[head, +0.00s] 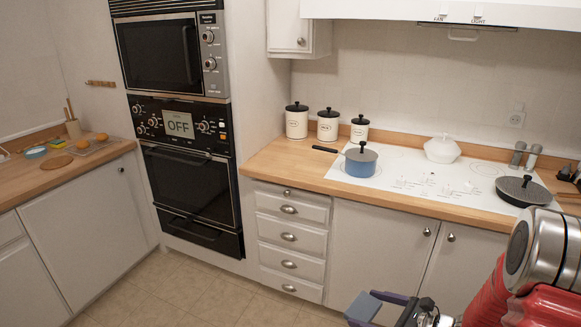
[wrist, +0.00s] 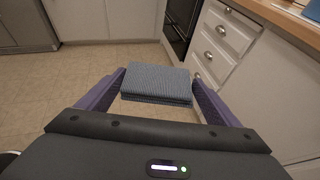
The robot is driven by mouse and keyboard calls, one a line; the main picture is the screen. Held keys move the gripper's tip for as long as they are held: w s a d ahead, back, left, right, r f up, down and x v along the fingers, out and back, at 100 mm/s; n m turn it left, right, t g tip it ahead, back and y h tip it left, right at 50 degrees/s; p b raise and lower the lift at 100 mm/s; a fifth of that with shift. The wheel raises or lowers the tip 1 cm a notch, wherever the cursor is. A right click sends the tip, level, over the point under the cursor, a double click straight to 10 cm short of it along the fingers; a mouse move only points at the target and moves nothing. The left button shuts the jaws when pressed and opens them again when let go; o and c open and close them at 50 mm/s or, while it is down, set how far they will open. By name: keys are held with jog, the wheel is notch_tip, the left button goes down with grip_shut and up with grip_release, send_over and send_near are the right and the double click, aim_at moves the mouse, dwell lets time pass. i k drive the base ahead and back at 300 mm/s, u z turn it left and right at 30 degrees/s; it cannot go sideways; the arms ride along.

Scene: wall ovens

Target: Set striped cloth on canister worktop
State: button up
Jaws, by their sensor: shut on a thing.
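My gripper (wrist: 157,82) is shut on a folded blue-grey cloth (wrist: 156,92), its purple fingers at the cloth's two sides. Fine lines show on the cloth. In the head view the gripper (head: 385,303) and the cloth (head: 363,307) are at the bottom edge, low in front of the white cupboards and partly cut off. The canister worktop (head: 268,161) is the wooden counter behind and above the gripper. Three white canisters with black lids, one of them the left canister (head: 297,122), stand along its back wall.
A blue saucepan (head: 361,162) stands on the white cooktop (head: 420,178), its handle reaching left over the wood. A white pot (head: 442,149) and a dark pan (head: 523,191) are farther right. The worktop's left front is clear. Drawers (head: 290,236) are below it; wall ovens (head: 185,170) are left.

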aim_at(293, 149)
jog(key=k, duration=0.65)
jog(key=u, duration=0.2)
jog(key=i, duration=0.6)
jog(key=u, duration=0.65)
jog(key=i, duration=0.65)
jog(key=u, duration=0.5)
jog(key=i, duration=1.8)
jog(key=z, duration=0.35)
